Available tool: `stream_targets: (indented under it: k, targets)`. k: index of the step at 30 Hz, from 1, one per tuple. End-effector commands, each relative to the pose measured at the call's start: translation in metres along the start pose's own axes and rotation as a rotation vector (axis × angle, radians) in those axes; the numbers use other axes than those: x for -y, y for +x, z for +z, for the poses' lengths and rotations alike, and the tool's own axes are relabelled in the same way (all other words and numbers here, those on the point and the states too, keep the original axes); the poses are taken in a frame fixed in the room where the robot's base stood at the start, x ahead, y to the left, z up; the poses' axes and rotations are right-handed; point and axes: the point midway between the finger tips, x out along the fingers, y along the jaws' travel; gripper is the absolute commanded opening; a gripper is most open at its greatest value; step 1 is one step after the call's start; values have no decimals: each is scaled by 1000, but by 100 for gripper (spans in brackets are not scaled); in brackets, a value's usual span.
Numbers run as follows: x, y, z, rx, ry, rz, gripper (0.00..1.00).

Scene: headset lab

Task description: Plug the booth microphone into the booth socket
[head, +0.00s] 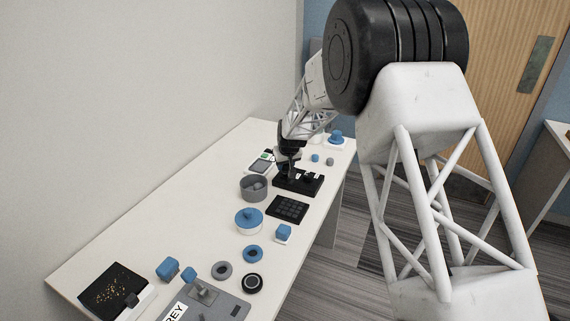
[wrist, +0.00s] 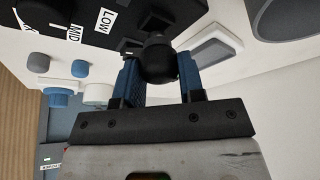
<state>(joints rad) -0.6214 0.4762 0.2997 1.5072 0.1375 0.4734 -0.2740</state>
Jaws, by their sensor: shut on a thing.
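In the wrist view, the two blue fingers of my gripper (wrist: 158,70) are shut on a dark rounded thing (wrist: 157,52), which appears to be the microphone. Its far end is hard to make out. A black panel (wrist: 128,24) with white labels "LOW" and "MID" lies just beyond it. In the head view, my gripper (head: 287,168) is low over the left part of a black block (head: 304,186) on the table. The held thing is hardly distinguishable there. I cannot tell whether it touches the panel, and no socket opening is clearly visible.
A grey round container (head: 254,190) stands close to the left of the black block. A white device with a screen (head: 261,161) lies behind it. A black keypad (head: 288,208) and a blue-lidded pot (head: 249,221) are nearer. Small blue and grey pieces (head: 315,158) lie beyond. Bare tabletop (head: 165,225) shows at left.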

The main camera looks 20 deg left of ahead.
Motion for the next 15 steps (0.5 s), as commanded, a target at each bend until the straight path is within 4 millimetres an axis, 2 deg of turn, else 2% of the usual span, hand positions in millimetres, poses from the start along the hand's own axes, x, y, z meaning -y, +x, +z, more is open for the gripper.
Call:
stream_targets:
  k: [15]
  targets:
    - [0, 8, 4, 0, 0, 0, 13]
